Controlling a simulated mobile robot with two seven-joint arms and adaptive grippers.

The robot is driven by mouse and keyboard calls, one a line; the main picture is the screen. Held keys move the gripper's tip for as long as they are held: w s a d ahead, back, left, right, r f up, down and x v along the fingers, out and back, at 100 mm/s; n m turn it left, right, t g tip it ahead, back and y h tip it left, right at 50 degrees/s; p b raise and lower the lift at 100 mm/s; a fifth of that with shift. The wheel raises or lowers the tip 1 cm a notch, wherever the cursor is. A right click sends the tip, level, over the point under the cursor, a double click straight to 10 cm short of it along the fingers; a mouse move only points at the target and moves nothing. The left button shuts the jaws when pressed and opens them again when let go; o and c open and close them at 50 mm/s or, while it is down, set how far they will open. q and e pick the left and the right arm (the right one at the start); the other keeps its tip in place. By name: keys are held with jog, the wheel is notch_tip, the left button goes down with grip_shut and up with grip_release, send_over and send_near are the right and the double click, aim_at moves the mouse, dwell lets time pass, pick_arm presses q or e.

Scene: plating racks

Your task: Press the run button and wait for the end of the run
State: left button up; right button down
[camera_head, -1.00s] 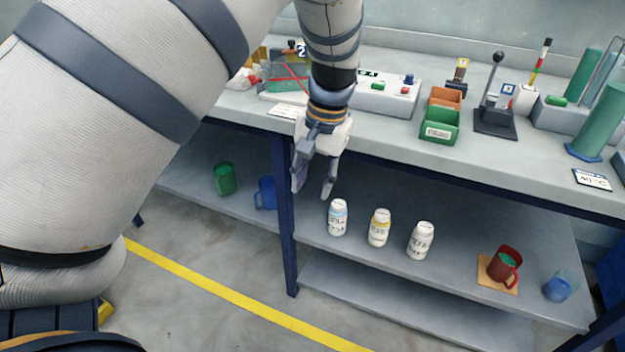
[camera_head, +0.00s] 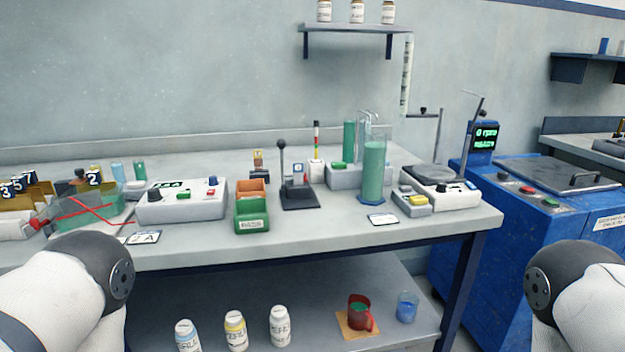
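A blue machine (camera_head: 520,225) stands at the right with a lit display (camera_head: 486,138) that seems to read 0 rpm. Its sloped front has a red button (camera_head: 527,190) and a green button (camera_head: 551,202). Its grey lid (camera_head: 570,175) with a handle looks shut. No run label is legible on any button. Parts of my arms show at the lower left and lower right; both grippers are out of view.
The bench (camera_head: 330,230) holds green and orange bins (camera_head: 252,215), a lever stand (camera_head: 298,190), a green cylinder (camera_head: 374,172) and a white hotplate-like device (camera_head: 440,185). Several bottles, a red mug (camera_head: 360,312) and a blue beaker (camera_head: 407,306) stand on the lower shelf.

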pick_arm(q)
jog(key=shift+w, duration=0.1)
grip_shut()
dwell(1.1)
